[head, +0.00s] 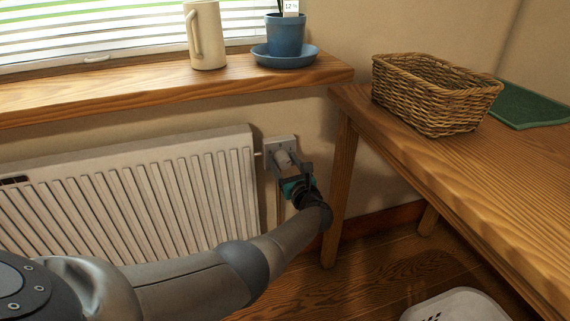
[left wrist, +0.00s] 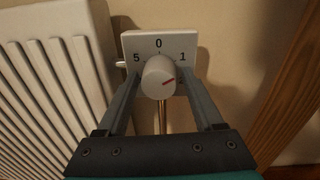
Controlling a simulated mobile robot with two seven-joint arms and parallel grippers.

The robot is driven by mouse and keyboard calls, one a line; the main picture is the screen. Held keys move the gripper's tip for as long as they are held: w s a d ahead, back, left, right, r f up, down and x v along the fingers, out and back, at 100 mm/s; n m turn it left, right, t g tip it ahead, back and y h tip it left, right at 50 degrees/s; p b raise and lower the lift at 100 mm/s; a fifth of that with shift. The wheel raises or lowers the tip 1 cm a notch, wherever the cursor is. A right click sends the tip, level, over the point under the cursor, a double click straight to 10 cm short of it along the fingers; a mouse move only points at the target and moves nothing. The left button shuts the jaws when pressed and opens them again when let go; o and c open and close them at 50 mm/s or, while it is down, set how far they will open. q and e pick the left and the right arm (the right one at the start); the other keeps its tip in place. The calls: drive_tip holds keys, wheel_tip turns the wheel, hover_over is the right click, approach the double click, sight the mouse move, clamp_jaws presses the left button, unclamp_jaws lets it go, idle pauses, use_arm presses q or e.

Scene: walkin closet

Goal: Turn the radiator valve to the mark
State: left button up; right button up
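The radiator valve has a round white knob (left wrist: 158,78) with a short red line on its face. The line points right and slightly up, below the "1". The white dial plate (left wrist: 159,42) behind it shows "5", "0" and "1"; its lower part is hidden by the knob and fingers. In the head view the plate (head: 268,150) is on the wall at the radiator's right end. My left gripper (head: 293,165) is in front of it. In the left wrist view its fingers (left wrist: 160,74) stand either side of the knob, apparently with narrow gaps. My right gripper is out of view.
The ribbed white radiator (head: 120,195) is left of the valve. A wooden table (head: 425,145) with a wicker basket (head: 435,95) and green cloth (head: 535,105) stands right. The sill (head: 150,88) above holds a cream jug (head: 206,40) and blue pot (head: 286,40).

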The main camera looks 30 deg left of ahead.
use_arm(q)
clamp_jaws()
idle(0.3)
